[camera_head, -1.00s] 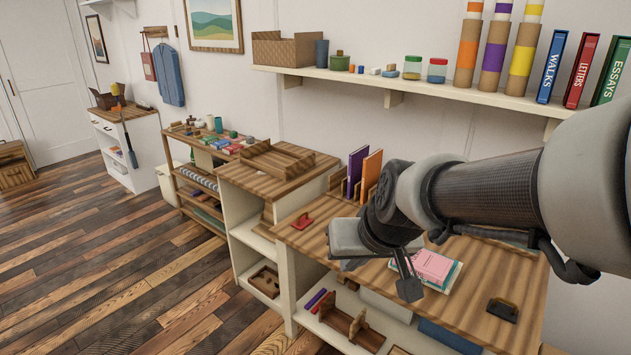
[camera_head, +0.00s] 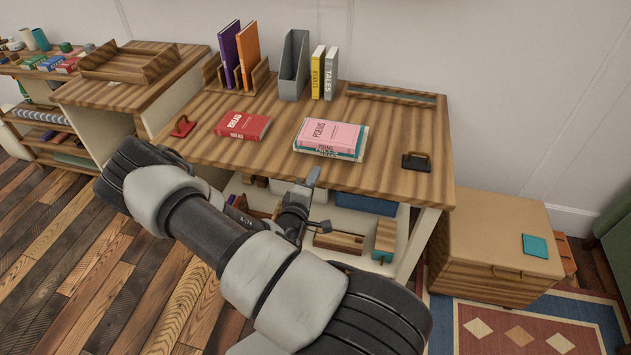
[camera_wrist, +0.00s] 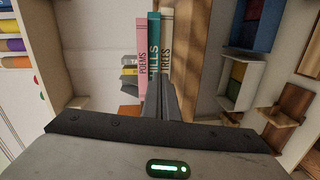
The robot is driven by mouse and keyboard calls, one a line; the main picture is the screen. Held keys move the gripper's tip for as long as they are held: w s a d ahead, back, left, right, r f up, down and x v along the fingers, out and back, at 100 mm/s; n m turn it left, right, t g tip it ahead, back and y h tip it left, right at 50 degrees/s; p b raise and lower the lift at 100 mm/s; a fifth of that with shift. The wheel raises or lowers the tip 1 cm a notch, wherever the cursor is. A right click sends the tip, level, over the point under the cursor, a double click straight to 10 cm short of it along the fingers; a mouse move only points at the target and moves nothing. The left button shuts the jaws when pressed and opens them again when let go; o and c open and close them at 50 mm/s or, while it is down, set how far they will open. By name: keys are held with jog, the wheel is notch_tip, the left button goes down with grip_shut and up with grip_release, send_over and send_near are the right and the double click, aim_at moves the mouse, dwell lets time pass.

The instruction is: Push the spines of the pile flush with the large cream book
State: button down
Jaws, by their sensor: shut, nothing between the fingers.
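The pile lies flat on the wooden desk (camera_head: 275,165), spines toward the front. A pink book (camera_head: 332,133) is on top, a teal-green book (camera_head: 362,148) under it, and the large cream book (camera_head: 298,147) at the bottom. In the wrist view the pink spine (camera_wrist: 142,45), the teal spine (camera_wrist: 153,40) and the cream spine (camera_wrist: 167,40) stand side by side. How far each spine sticks out is hard to tell. My gripper (camera_head: 313,175) is shut and empty, just in front of the pile near the desk's front edge. Its fingers (camera_wrist: 162,98) hide the spines' lower ends in the wrist view.
A red handled item (camera_head: 182,126) is at the left edge. A grey file holder (camera_head: 294,65) and upright books (camera_head: 324,73) stand behind. Desk around the pile is clear.

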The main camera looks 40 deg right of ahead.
aim_at(326, 151)
jog(key=shift+n+t+h, duration=0.3)
jog(key=shift+n+t, duration=0.3)
jog(key=shift+n, duration=0.2)
jog(key=shift+s+d+x, duration=0.1)
jog(key=shift+s+x, duration=0.05)
jog(key=shift+x, duration=1.6)
jog(key=shift+s+d+x, duration=0.15)
jog(key=shift+x, duration=1.65)
jog(key=shift+b+x, duration=0.4)
jog(key=shift+x, duration=0.45)
jog(key=shift+v, duration=2)
